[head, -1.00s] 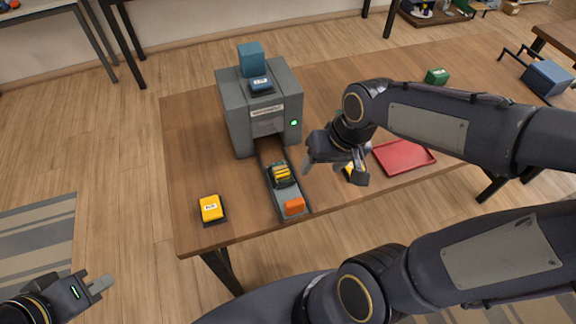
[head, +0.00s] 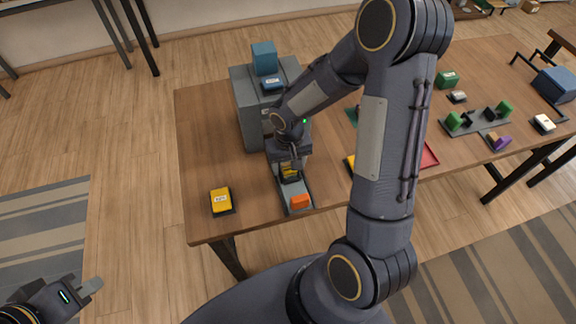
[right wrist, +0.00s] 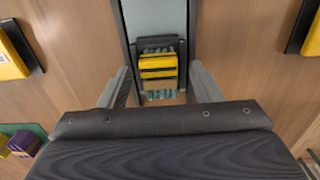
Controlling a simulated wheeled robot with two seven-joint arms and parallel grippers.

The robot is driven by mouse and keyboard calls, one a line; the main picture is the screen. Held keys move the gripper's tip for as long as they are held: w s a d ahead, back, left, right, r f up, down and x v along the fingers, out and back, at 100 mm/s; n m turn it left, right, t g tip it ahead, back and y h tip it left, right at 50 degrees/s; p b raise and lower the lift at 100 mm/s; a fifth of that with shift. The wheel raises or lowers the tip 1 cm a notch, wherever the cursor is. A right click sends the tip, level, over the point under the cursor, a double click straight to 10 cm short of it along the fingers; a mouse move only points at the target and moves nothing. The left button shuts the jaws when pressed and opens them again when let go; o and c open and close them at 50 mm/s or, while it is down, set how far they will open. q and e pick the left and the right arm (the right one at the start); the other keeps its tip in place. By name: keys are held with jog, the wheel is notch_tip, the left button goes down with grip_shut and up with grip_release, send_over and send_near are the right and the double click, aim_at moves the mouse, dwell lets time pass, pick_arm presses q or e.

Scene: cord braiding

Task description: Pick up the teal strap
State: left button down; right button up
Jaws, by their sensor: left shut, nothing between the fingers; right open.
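A small bundle (right wrist: 158,67) with yellow bands and teal strands showing at its ends lies in a dark holder on the grey track; it is the only strap-like teal thing I make out. In the head view the bundle (head: 290,171) is partly covered by my right gripper (head: 291,159). My right gripper points down over it, open, with one finger on each side in the right wrist view (right wrist: 161,76). I cannot tell if the fingers touch it. My left gripper (head: 90,287) is shut and empty, away from the table at lower left.
A grey machine (head: 247,112) stands behind the track (head: 287,190). An orange block (head: 300,201) sits at the track's front end. A yellow box (head: 221,199) is left of it. A red tray (head: 430,157) and a rack with green blocks (head: 480,123) are to the right.

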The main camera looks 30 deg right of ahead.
jog(key=shift+f, duration=0.5)
jog(key=c, duration=1.1)
jog(key=shift+c, duration=0.2)
jog(key=shift+r, duration=0.15)
